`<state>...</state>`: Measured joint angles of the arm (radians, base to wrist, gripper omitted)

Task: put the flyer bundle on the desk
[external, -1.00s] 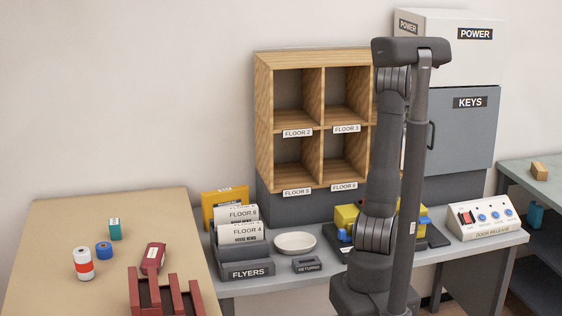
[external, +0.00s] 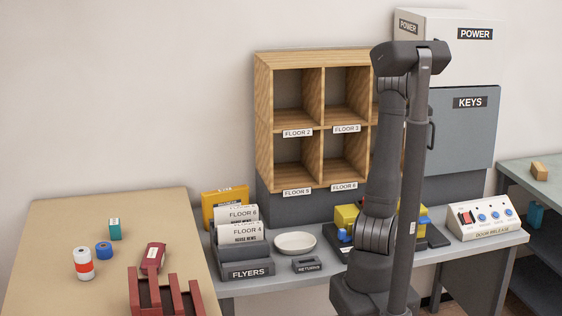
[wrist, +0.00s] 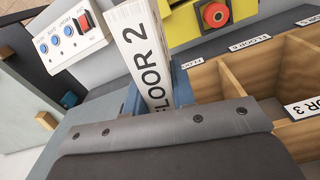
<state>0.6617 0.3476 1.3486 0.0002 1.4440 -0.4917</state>
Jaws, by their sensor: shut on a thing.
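The flyer bundle (wrist: 143,55) is a white upright slab with "FLOOR 2" printed along it, seen in the wrist view. My gripper (wrist: 157,98) is shut on it, with a blue-grey finger on either side. Its lower end is hidden behind the dark wrist housing. In the external view the gripper and this bundle are not visible. The grey desk (external: 432,258) stands below the wooden pigeonholes (external: 322,128). A flyers rack (external: 247,268) on it holds other bundles labelled FLOOR 6 and FLOOR 4.
A white dish (external: 295,243) and a small returns tray (external: 307,265) sit beside the rack. The door release panel (external: 482,220) is at the right. A yellow box with a red button (wrist: 212,20) is close to the bundle. The tan table (external: 60,225) is at left.

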